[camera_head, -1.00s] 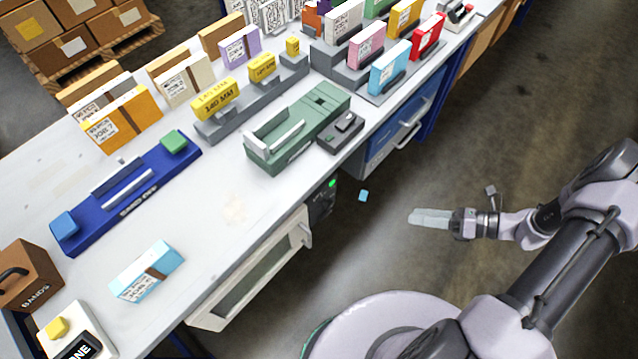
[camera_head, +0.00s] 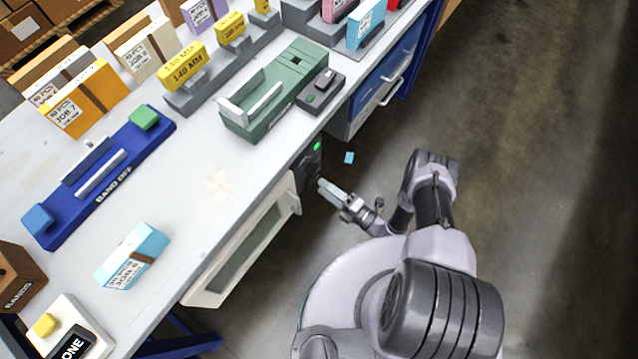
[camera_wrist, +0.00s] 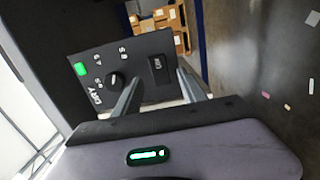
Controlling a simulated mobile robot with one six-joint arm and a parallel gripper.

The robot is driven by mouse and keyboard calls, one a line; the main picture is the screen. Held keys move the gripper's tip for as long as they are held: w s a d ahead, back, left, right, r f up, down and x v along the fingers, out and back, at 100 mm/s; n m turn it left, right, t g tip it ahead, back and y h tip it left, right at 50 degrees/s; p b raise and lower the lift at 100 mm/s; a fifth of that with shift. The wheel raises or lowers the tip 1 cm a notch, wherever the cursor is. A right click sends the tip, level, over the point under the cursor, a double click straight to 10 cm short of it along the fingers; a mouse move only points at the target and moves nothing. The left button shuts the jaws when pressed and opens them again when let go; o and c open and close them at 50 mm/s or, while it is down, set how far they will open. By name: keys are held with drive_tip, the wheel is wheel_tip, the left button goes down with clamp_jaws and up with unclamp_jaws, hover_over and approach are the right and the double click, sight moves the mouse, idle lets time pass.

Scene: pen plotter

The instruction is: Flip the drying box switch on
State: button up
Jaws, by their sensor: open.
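The drying box (camera_head: 238,262) is built in under the table, with a white-framed glass door. Its dark control panel (camera_head: 312,160) is right of the door and shows a lit green light. I cannot tell which way the rocker is tipped. My gripper (camera_head: 328,188) is open and empty, close in front of the panel. In the wrist view its fingers (camera_wrist: 162,78) straddle the line to the switch; contact is not visible.
Above is the tabletop with a green device (camera_head: 270,105), a blue tray (camera_head: 100,175) and a light-blue box (camera_head: 133,255). Blue drawers (camera_head: 385,80) stand right of the panel. A small blue piece (camera_head: 349,158) lies on the floor nearby.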

sight(313, 181)
drive_tip(key=shift+b+x, duration=0.3)
drive_tip(key=shift+x, duration=1.15)
clamp_jaws()
drive_tip(key=shift+s+a+m+t+h, duration=0.25)
drive_tip(key=shift+a+m+t+h, duration=0.05)
drive_tip(key=shift+m+t+h, duration=0.7)
drive_tip(key=shift+t+h, duration=0.1)
unclamp_jaws()
